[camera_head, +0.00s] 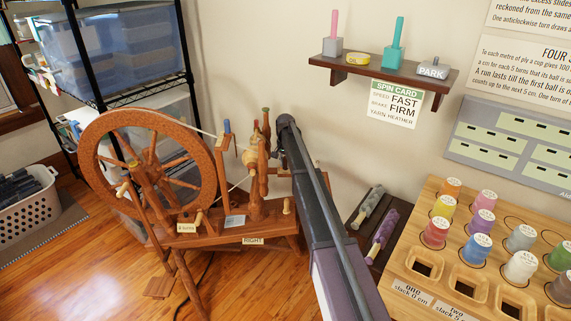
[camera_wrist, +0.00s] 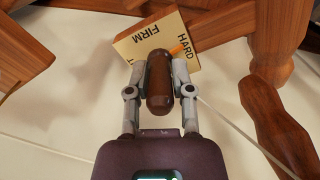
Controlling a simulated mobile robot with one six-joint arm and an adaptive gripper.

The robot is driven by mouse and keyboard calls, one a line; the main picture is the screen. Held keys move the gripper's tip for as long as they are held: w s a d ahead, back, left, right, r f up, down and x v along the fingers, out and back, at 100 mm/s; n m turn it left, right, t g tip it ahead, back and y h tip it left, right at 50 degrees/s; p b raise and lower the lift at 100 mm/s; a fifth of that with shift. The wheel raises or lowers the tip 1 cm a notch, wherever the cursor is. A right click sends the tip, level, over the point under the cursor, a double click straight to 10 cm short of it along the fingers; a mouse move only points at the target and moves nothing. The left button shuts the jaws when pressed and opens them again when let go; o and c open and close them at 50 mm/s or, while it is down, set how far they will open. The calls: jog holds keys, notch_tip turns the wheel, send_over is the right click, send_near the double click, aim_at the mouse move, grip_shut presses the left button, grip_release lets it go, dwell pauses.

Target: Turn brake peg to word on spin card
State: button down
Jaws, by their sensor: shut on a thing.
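The brake peg (camera_wrist: 158,88) is a dark brown rounded knob in the wrist view. My gripper (camera_wrist: 160,66) is shut on it, with one grey finger on each side. Behind it is a tan label plate (camera_wrist: 133,52) with FIRM to the left and HARD to the right. An orange pointer (camera_wrist: 179,49) shows just right of the peg, close to HARD; any other words are hidden. The spin card (camera_head: 396,103) hangs under the wall shelf and reads speed FAST, brake FIRM, yarn HEATHER. In the head view my arm hides the peg and gripper.
The wooden spinning wheel (camera_head: 205,165) stands on the floor at left of my arm. A thin cord (camera_wrist: 238,130) runs close by my gripper. A bench with yarn spools (camera_head: 478,247) is at right. A wall shelf (camera_head: 385,76) holds coloured pegs and a PARK block.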

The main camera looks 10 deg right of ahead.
jog(key=n, duration=0.9)
jog(key=shift+n, duration=0.4)
jog(key=c, duration=0.5)
grip_release()
